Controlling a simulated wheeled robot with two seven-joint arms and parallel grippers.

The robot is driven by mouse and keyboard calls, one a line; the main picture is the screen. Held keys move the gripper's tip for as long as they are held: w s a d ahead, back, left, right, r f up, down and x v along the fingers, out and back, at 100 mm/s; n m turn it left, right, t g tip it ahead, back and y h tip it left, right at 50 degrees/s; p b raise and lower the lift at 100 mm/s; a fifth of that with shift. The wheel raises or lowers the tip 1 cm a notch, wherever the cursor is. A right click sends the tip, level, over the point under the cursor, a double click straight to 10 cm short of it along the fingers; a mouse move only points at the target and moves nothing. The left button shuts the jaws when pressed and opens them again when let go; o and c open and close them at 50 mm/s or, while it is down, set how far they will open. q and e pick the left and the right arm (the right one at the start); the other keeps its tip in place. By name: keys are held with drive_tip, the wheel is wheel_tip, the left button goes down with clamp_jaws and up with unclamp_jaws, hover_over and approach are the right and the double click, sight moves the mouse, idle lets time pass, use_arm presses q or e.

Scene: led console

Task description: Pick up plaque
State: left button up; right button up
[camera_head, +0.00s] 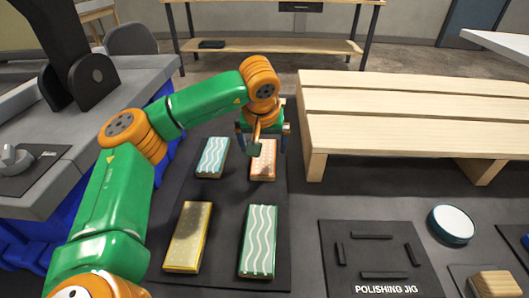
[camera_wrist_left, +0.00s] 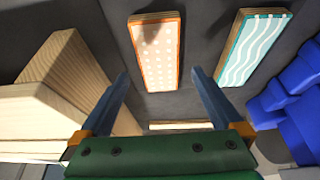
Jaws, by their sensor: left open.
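Several rectangular plaques lie on a dark mat (camera_head: 225,232). An orange plaque with white dots (camera_head: 262,168) is at the far right of the mat, and a teal plaque with white waves (camera_head: 213,157) is to its left. A yellow plaque (camera_head: 188,236) and a green plaque with wavy lines (camera_head: 258,241) lie nearer. My left gripper (camera_head: 263,138) is open over the far end of the orange plaque and partly hides it. In the left wrist view, the orange plaque (camera_wrist_left: 156,50) and teal plaque (camera_wrist_left: 253,45) show beyond the open, empty fingers (camera_wrist_left: 160,92).
A slatted wooden stand (camera_head: 410,110) is close to the right of my left gripper. A grey console (camera_head: 35,165) is at left.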

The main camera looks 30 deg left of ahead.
sight(264, 155)
use_arm(q)
drive_tip(key=x, duration=0.4)
drive_tip(key=shift+w+f, duration=0.1)
drive_tip(key=shift+f, duration=0.15)
drive_tip(key=shift+r, duration=0.1)
drive_tip(key=shift+c, duration=1.3)
drive_tip(key=c, duration=1.1)
drive_tip(key=shift+r, duration=0.1)
